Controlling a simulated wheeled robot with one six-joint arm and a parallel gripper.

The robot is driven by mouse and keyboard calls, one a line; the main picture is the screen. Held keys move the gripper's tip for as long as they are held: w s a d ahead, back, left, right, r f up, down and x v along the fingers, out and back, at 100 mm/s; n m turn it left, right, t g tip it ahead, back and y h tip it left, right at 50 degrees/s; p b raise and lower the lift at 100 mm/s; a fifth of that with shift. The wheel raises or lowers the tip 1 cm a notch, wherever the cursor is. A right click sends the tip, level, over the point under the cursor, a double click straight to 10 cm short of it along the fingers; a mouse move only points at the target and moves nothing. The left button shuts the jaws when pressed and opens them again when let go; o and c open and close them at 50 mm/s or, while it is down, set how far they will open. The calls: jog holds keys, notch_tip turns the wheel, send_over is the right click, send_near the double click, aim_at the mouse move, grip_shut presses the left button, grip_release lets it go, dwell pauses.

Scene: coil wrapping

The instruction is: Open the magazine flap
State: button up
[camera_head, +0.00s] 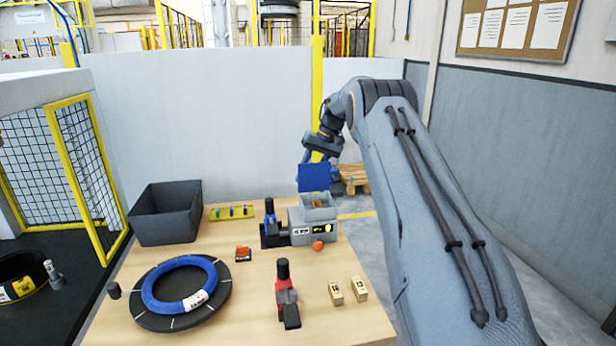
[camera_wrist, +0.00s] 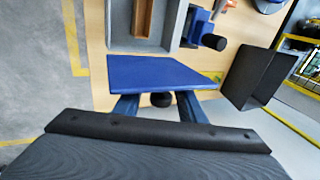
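The magazine (camera_head: 299,226) is a grey box on the table. Its top is open, and a brown piece shows inside; the open box (camera_wrist: 171,24) also shows in the wrist view. The blue flap (camera_head: 314,177) stands raised above the magazine, and its flat face (camera_wrist: 158,74) fills the middle of the wrist view. My gripper (camera_head: 317,157) is just above and behind the flap. In the wrist view its two blue fingers (camera_wrist: 158,97) are apart and reach to the flap's edge. Their tips are hidden by the flap, so contact is unclear.
A black bin (camera_head: 166,213) stands at the back left. A blue-handled tool (camera_head: 269,218) is beside the magazine. A blue coil (camera_head: 180,284), a red-handled tool (camera_head: 286,295) and small wooden blocks (camera_head: 336,293) lie nearer. A wooden pallet (camera_head: 354,178) is behind the table.

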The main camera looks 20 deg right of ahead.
jog(key=w+b+v, duration=0.1)
jog(key=b+v, duration=0.2)
jog(key=v, duration=0.4)
jog(key=shift+s+r, duration=0.4)
jog(key=shift+s, duration=0.15)
jog(key=shift+d, duration=0.1)
